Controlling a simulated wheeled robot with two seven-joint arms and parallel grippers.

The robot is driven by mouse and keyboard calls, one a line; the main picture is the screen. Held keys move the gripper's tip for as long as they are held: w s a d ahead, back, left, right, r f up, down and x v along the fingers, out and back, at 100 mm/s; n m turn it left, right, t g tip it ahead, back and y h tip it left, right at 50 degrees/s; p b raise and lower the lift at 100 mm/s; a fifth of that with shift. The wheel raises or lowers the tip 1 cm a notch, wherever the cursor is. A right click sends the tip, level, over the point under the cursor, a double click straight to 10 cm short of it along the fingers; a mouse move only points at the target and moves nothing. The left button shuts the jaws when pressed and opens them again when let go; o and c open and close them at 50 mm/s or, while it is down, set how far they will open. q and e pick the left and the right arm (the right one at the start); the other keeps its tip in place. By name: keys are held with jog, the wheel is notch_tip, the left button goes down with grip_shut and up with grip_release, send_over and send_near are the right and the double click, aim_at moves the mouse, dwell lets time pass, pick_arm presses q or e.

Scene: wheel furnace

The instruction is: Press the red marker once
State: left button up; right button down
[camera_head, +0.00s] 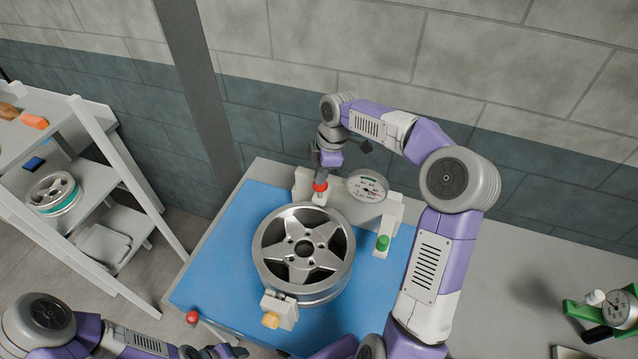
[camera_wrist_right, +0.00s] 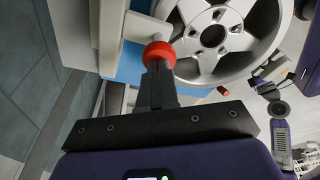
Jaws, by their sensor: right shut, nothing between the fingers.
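The red marker (camera_head: 320,187) is a small round red piece on a pale fixture at the back of the blue mat. My right gripper (camera_head: 323,174) points down at it, with the fingers shut and empty. In the right wrist view, the red marker (camera_wrist_right: 158,49) is right at the fingertips (camera_wrist_right: 158,68), which seem to touch it; I cannot tell whether it is pushed in. My left gripper (camera_head: 222,351) is low at the bottom edge, only partly in view, far from the marker.
A silver wheel (camera_head: 303,249) lies on the blue mat (camera_head: 215,262) before the marker. A dial gauge (camera_head: 367,186) and a green knob (camera_head: 382,242) stand to its right. A shelf (camera_head: 118,190) stands left.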

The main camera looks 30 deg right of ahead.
jog(key=shift+f+b, duration=0.65)
jog(key=shift+f, duration=0.55)
jog(key=shift+r, duration=0.15)
jog(key=shift+r+p, duration=1.55)
notch_tip(320, 180, up, 6)
jog(key=p, duration=0.5)
